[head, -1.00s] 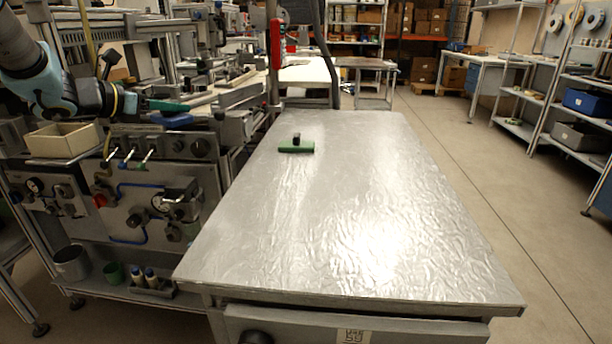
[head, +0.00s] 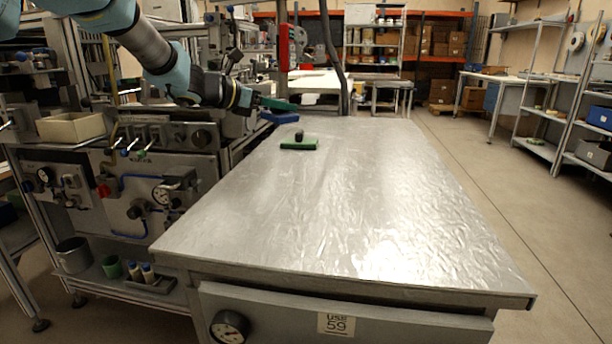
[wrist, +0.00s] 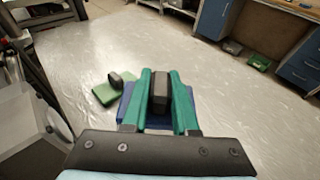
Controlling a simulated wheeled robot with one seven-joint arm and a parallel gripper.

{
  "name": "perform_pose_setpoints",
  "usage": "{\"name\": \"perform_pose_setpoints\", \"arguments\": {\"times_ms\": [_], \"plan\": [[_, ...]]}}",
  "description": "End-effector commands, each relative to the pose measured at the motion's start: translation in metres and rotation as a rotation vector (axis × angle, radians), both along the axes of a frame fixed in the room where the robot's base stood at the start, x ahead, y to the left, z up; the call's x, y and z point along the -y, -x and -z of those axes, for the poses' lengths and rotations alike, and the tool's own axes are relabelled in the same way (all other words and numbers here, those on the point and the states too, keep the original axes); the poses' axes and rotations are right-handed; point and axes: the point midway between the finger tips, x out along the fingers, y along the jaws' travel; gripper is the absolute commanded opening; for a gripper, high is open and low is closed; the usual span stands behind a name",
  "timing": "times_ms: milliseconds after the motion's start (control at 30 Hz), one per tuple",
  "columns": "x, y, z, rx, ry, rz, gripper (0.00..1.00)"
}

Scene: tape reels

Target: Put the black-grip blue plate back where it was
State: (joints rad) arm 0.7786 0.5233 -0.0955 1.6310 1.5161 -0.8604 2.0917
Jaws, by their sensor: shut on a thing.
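The blue plate (head: 281,118) hangs level from my gripper (head: 285,104) near the far left corner of the metal table (head: 330,200). In the wrist view, the green fingers of my gripper (wrist: 161,88) are shut on its black grip (wrist: 160,92). Parts of the blue plate (wrist: 126,104) show below and beside the fingers; the rest is hidden by them. In the wrist view the plate appears above the table top, apart from the green plate.
A green plate (head: 299,145) with its own black grip lies on the table's far left part; it also shows in the wrist view (wrist: 107,94). The rest of the table top is clear. A machine panel (head: 150,195) with gauges and a beige bin (head: 72,127) stands at left.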

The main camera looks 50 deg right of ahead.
Motion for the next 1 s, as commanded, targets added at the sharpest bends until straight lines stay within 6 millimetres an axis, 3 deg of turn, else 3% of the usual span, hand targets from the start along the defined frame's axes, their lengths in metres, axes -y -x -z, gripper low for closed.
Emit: {"name": "perform_pose_setpoints", "arguments": {"times_ms": [400, 733, 1000], "plan": [[0.007, 0.000, 0.063, -0.004, 0.000, -0.014, 0.00], [0.007, 0.001, 0.101, -0.004, 0.000, -0.013, 0.00], [0.007, 0.001, 0.113, 0.000, 0.003, -0.012, 0.00]]}}
